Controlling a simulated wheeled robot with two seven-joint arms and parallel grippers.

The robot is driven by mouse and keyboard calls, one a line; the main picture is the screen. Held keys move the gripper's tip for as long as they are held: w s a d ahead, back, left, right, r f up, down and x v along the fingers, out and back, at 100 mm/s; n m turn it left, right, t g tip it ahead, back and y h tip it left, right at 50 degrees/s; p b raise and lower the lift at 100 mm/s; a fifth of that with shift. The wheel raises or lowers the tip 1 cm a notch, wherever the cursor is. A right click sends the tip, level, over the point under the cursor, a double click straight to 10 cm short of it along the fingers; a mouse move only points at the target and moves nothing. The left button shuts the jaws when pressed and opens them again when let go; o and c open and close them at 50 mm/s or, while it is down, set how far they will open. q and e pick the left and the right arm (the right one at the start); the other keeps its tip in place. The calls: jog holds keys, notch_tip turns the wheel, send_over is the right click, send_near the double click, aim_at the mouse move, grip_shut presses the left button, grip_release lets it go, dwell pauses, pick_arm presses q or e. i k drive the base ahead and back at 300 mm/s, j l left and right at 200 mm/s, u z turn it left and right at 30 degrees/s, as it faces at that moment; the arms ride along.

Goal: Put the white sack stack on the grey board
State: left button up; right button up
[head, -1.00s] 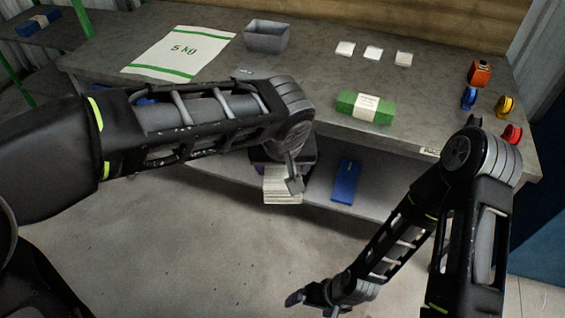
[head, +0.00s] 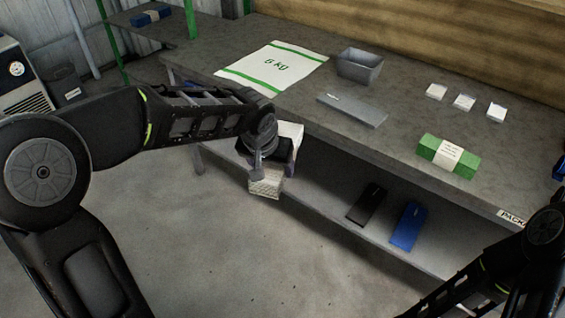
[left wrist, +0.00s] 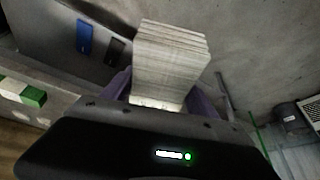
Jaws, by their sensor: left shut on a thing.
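The white sack stack (head: 266,187) is held in my left gripper (head: 266,158), in front of the bench's front edge and clear of the top. In the left wrist view the stack (left wrist: 170,62) stands out from between the purple fingers as a thick block of pale layers. The gripper covers its middle in the head view. The grey board (head: 352,110) lies flat and bare on the bench top, behind and to the right of the gripper. My right arm shows at the lower right, but its gripper is out of view.
On the bench (head: 310,135) are a "kg" sack (head: 272,66), a grey bin (head: 359,66), a green banded bundle (head: 448,156) and three small white blocks (head: 464,102). Black (head: 368,204) and blue (head: 408,226) flat pieces lie on the lower shelf. Floor at front is clear.

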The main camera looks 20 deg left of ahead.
aim_at(355, 113)
jog(key=j+z, duration=0.1)
jog(key=z, duration=1)
jog(key=j+z, duration=0.35)
jog(key=j, duration=0.2)
jog(key=j+z, duration=0.35)
jog(key=j, duration=0.25)
jog(key=j+z, duration=0.3)
jog(key=j, duration=0.25)
jog(key=k+j+z, duration=0.2)
jog(key=j+z, duration=0.15)
jog(key=j, duration=0.15)
jog(key=k+j, duration=0.1)
jog(key=j, duration=0.25)
jog(key=k+j, duration=0.1)
jog(key=j, duration=0.2)
jog(key=k+j, duration=0.15)
jog(key=j, duration=0.2)
